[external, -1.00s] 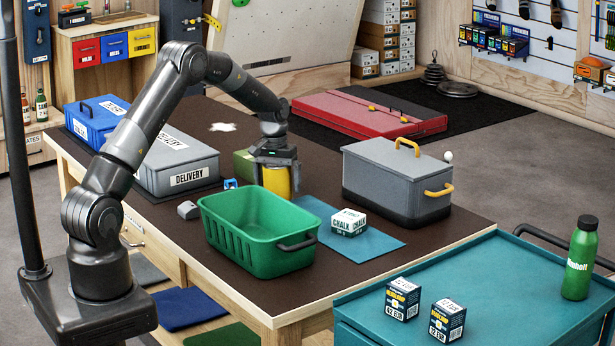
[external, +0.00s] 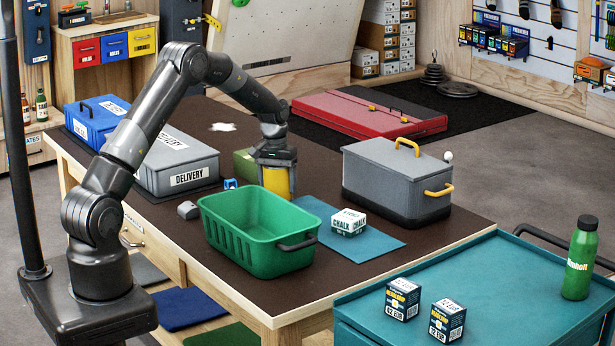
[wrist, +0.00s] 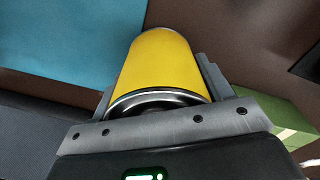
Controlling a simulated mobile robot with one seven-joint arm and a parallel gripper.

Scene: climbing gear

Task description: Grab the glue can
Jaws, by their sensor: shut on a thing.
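The glue can is a yellow cylinder (external: 278,181) with a metal rim, standing behind the green crate on the dark table. In the wrist view the can (wrist: 160,62) lies between the two grey fingers, its rimmed end towards my palm. My gripper (external: 275,165) points down over the can and is shut on it; the gripper also shows in the wrist view (wrist: 158,95). The can's lower part is hidden by the green crate in the external view.
A green crate (external: 250,252) stands just in front of the can. A green box (external: 243,163) is close on its left. A blue mat (external: 375,243) with a chalk box (external: 348,222) and a grey case (external: 385,185) are to the right. A grey delivery box (external: 180,165) stands left.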

